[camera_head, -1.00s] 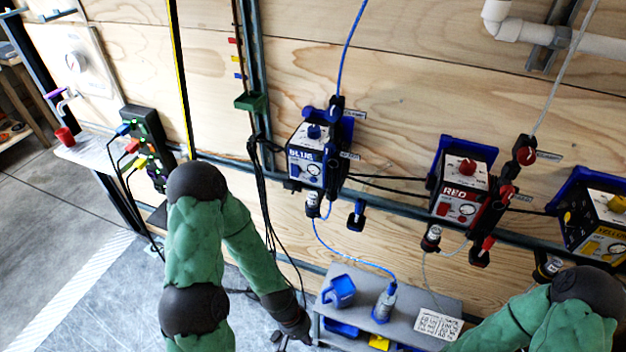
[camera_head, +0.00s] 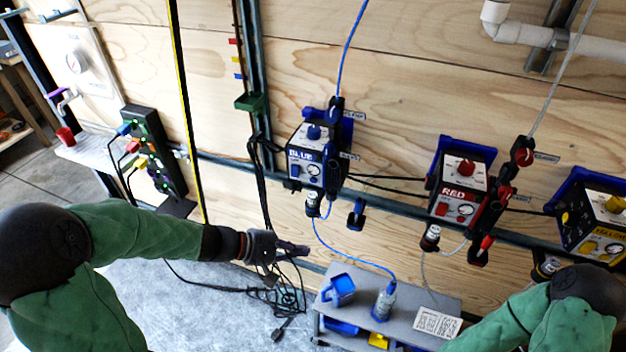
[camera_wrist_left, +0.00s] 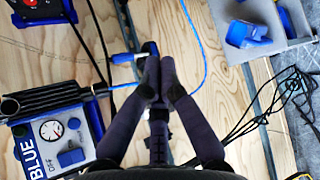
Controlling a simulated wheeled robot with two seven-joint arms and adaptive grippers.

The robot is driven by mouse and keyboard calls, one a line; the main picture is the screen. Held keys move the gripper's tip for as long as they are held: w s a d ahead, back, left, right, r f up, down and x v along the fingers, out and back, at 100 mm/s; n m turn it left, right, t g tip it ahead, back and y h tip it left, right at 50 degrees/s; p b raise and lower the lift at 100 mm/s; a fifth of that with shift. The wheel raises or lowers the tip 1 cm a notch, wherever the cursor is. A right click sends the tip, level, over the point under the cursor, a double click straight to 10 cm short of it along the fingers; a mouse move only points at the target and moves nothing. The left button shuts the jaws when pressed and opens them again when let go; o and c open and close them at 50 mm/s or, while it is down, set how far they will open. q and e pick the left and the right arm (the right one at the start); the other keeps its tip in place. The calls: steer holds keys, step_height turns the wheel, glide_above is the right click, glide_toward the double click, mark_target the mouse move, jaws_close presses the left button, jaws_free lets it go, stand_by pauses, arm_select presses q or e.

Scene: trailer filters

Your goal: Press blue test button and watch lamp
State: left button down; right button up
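The blue unit (camera_head: 306,160), a white-fronted box marked BLUE with a knob on top, hangs on the wooden wall. In the left wrist view its panel (camera_wrist_left: 48,135) shows at lower left, with a round gauge and a blue square part (camera_wrist_left: 70,157); I cannot tell whether that part is the test button. My left gripper (camera_head: 298,249) is below the blue unit, apart from it. In the left wrist view its dark fingers (camera_wrist_left: 158,75) meet at the tips, with nothing seen between them. No lit lamp is clear on the blue unit.
A red unit (camera_head: 457,190) and a yellow unit (camera_head: 598,225) hang to the right. A grey bench (camera_head: 352,276) below holds a blue jug (camera_head: 340,289) and a bottle (camera_head: 384,304). A dark panel with coloured plugs (camera_head: 150,150) stands left. Loose black cables lie below.

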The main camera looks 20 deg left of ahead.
mark_target(313, 180)
arm_select(q)
step_height(313, 180, up, 10)
steer(key=w+a+n+t, duration=0.1)
steer(key=a+t, duration=0.1)
steer(key=t, duration=0.1)
steer(key=shift+w+a+t+h, duration=0.3)
steer(key=shift+w+t+h, duration=0.05)
steer(key=shift+t+h, duration=0.05)
steer(key=shift+w, duration=4.4)
steer(key=shift+w, duration=0.1)
steer(key=shift+w, duration=0.3)
